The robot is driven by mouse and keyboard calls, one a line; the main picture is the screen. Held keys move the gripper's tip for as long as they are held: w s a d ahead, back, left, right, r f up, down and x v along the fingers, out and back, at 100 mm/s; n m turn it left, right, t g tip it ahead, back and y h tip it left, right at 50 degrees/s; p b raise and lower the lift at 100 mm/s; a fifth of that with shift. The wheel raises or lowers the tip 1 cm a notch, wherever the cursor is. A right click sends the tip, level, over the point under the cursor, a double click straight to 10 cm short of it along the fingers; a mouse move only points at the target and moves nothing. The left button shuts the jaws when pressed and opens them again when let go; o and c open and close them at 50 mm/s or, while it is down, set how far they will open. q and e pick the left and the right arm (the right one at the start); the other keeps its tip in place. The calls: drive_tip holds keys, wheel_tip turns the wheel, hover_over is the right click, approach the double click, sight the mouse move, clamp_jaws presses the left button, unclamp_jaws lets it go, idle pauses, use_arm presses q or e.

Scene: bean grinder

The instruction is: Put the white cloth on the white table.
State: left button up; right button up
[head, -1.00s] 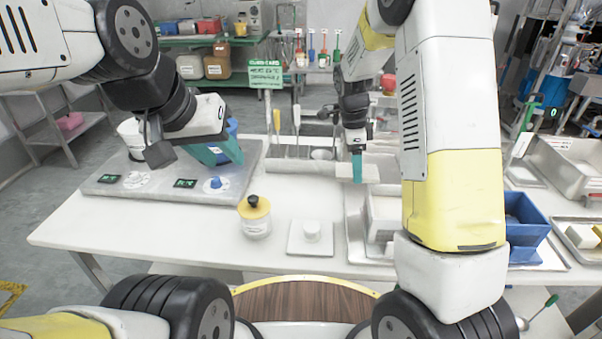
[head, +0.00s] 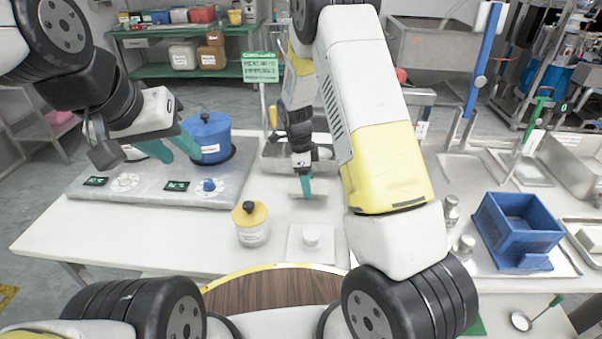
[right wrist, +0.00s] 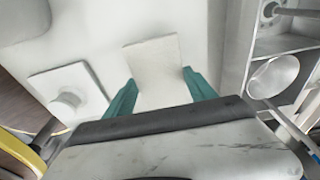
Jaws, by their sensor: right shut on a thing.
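My right gripper (head: 306,186) is shut on the white cloth (head: 320,187), a small flat pale piece over the white table (head: 110,232). In the right wrist view the cloth (right wrist: 155,68) sticks out between the teal fingers (right wrist: 162,98), with the pale tabletop around it. I cannot tell whether the cloth touches the tabletop. My left gripper (head: 172,146) is open and empty, its teal fingers apart, just left of a blue lidded pot (head: 209,137) on the grey stove panel (head: 100,190).
A yellow-lidded jar (head: 251,224) and a white scale (head: 311,240) stand near the front of the table. A steel utensil holder (head: 270,162) stands behind the right gripper. A blue crate (head: 517,226) stands on the right. Bare tabletop lies between the jar and the stove panel.

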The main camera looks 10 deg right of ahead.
drive_tip(key=shift+f, duration=1.5)
drive_tip(key=shift+f, duration=0.1)
drive_tip(key=o, duration=1.3)
